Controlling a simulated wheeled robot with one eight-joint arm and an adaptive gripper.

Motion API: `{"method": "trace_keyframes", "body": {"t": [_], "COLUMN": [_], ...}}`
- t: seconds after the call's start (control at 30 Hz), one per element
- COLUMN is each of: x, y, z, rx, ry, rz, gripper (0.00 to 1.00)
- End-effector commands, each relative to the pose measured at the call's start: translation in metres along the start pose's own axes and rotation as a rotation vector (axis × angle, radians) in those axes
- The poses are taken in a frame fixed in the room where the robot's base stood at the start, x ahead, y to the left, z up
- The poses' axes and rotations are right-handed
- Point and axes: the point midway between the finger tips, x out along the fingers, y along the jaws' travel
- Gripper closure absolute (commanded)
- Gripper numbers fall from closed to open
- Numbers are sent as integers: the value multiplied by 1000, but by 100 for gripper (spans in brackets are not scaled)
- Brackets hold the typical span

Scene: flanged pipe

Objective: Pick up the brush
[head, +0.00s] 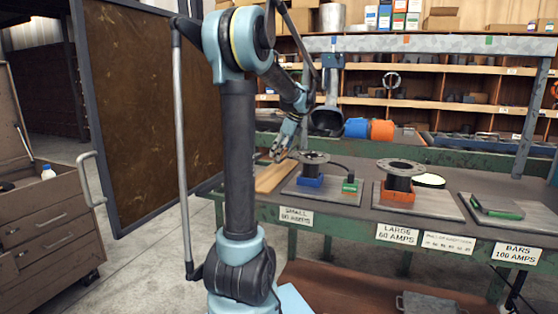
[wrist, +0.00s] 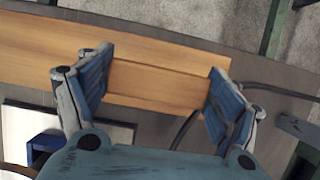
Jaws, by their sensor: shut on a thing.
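My gripper (head: 281,154) is low over the left end of the workbench in the head view. In the wrist view its two blue-grey fingers (wrist: 157,80) stand on either side of a plain wooden block, which looks like the brush (wrist: 158,90). They are shut on it. The brush lies across the gap between the pads, and its bristles do not show. A long wooden board (wrist: 40,50) lies just beyond it, of nearly the same colour; it also shows in the head view (head: 272,177). I cannot tell whether the brush touches the board.
Right of the board, a black flanged spool (head: 313,160) stands on a blue block and plate. A larger flange (head: 400,168) stands on an orange block. A dark cable (wrist: 285,92) curves near the right finger. A metal duct (head: 328,118) hangs behind.

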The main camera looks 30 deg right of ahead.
Motion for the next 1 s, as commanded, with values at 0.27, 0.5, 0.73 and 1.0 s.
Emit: {"method": "trace_keyframes", "body": {"t": [0.27, 0.5, 0.73, 1.0], "x": [-61, -107, -132, -139], "y": [0, 0, 0, 0], "z": [25, 44, 55, 58], "rx": [0, 0, 0, 0], "ry": [0, 0, 0, 0], "rz": [0, 0, 0, 0], "gripper": [43, 43, 43, 43]}}
